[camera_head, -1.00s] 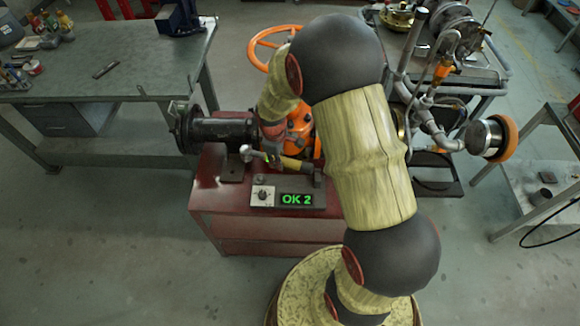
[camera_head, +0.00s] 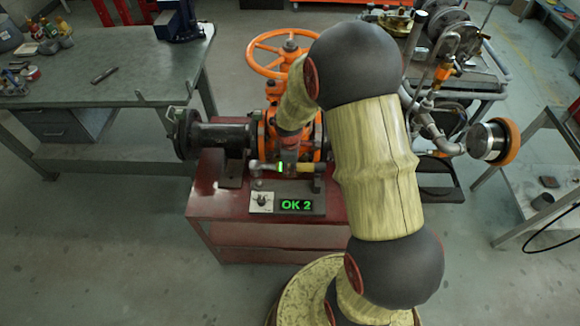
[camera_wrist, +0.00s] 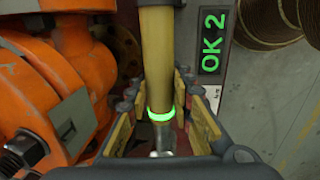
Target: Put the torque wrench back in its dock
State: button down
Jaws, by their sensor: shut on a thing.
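The torque wrench (camera_head: 304,168) has a yellow handle, a silver head and a lit green ring. In the head view it lies nearly level, its head to the left, just above or at the dock (camera_head: 262,186); I cannot tell whether it touches. My gripper (camera_head: 287,166) is shut on it around the green ring. In the wrist view the wrench handle (camera_wrist: 157,45) runs up between the fingers of my gripper (camera_wrist: 158,100). The dock is a dark base on the red bench front, with a knob plate and a green "OK 2" display (camera_wrist: 213,42).
The orange gate valve (camera_head: 268,130) with its handwheel (camera_head: 262,70) stands right behind the wrench, black pipe (camera_head: 220,136) to its left. The red bench (camera_head: 225,215) carries them. A grey worktable (camera_head: 110,60) is at left and a pipework cart (camera_head: 470,75) at right.

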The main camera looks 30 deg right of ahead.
jog(key=shift+f+b, duration=2)
jog(key=shift+f, duration=1.7)
jog(key=c, duration=1.5)
grip_release()
jog(key=shift+s+f, duration=0.1)
jog(key=shift+f, duration=0.05)
jog(key=r, duration=0.4)
jog(key=s+r, duration=0.1)
jog(key=r, duration=0.3)
jog(key=a+r, duration=0.1)
jog(key=r, duration=0.3)
jog(key=shift+s, duration=0.15)
